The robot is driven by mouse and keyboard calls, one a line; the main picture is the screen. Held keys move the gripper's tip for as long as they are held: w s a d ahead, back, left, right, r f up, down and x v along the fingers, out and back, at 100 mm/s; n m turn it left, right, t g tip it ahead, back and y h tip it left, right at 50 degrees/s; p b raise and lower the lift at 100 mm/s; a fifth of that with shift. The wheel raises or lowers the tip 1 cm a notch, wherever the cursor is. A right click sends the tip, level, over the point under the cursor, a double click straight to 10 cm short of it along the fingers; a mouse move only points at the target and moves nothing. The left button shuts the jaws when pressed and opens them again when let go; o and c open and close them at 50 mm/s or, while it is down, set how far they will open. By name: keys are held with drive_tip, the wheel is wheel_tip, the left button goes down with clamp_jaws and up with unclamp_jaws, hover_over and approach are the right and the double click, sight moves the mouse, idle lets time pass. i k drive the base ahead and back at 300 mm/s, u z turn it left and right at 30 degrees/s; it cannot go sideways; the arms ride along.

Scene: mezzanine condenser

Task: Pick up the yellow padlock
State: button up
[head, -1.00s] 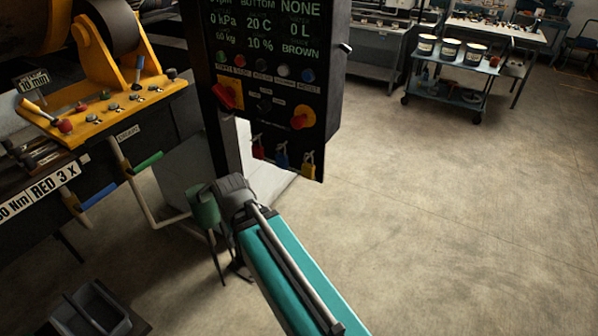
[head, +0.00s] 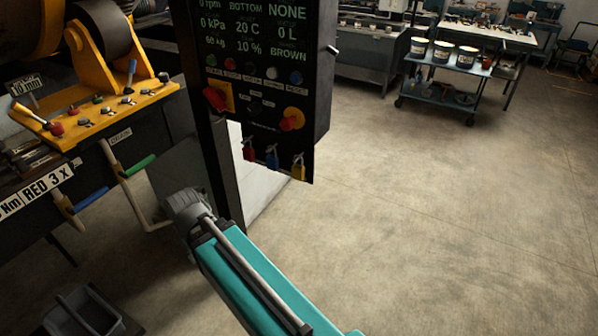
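The yellow padlock (head: 299,171) hangs at the bottom right edge of the dark control panel (head: 262,100). A blue padlock (head: 272,160) and a red padlock (head: 249,152) hang to its left in the same row. My teal arm reaches up from the bottom of the head view, and its grey wrist end is left of and below the padlocks. My gripper's fingers are hidden behind the wrist, so I cannot see whether they are open. Nothing touches the yellow padlock.
Left of the panel is a machine with a yellow control ledge (head: 100,115) and green and blue handled levers. A grey bin (head: 85,310) is on the floor at bottom left. A cart (head: 445,85) with three pots stands at the back. The floor right of the panel is clear.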

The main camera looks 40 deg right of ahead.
sight(298, 171)
drive_tip(key=z, duration=0.05)
drive_tip(key=k, duration=1.4)
drive_tip(key=z, duration=1.15)
drive_tip(key=i, duration=1)
drive_tip(key=u, duration=0.05)
